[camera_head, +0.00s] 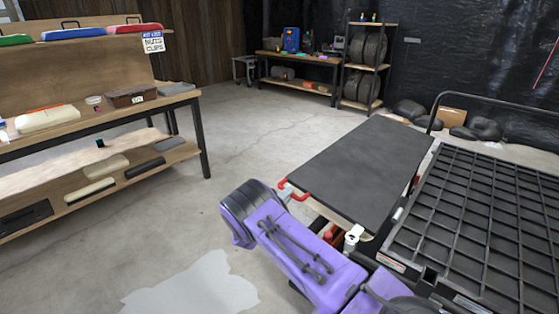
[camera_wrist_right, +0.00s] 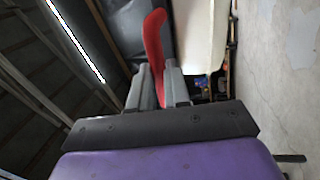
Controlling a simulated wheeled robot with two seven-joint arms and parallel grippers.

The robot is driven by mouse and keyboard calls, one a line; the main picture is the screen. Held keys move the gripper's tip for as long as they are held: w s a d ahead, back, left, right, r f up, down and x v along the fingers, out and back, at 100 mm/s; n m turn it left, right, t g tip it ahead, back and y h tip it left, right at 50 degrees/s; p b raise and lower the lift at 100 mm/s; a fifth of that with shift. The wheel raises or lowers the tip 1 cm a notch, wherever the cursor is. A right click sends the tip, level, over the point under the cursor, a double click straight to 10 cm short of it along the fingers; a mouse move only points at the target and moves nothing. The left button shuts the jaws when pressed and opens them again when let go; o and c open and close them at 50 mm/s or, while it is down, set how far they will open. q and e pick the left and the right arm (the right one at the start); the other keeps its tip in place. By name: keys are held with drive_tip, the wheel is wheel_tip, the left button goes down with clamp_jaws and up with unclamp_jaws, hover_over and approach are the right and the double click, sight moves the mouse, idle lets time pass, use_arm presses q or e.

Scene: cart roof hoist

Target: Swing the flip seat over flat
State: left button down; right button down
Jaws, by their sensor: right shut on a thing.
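The flip seat (camera_head: 365,165) shows in the head view as a dark grey panel beside the cart's black grid deck. Its dark face points up and it looks about level, though I cannot tell its exact tilt. A red handle (camera_head: 294,190) sticks out at its near left corner. My right gripper (camera_head: 287,195) is at this handle. In the right wrist view, the grey fingers of my right gripper (camera_wrist_right: 160,88) are shut on the red handle (camera_wrist_right: 154,42), with a pale panel (camera_wrist_right: 203,35) just beyond. The seat's hinge is hidden. My left gripper is not in view.
The cart's grid deck (camera_head: 490,225) with its black rail fills the right side. A wooden workbench (camera_head: 100,121) with bins stands at the left. A low bench (camera_head: 300,84) and a tire rack (camera_head: 372,64) stand at the back. The floor between is clear.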

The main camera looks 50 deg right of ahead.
drive_tip(key=shift+s+f, duration=0.1)
drive_tip(key=c, duration=1.1)
unclamp_jaws()
drive_tip(key=shift+d, duration=0.1)
drive_tip(key=b+v, duration=0.1)
drive_tip(key=v, duration=0.9)
drive_tip(key=shift+a+b, duration=0.3)
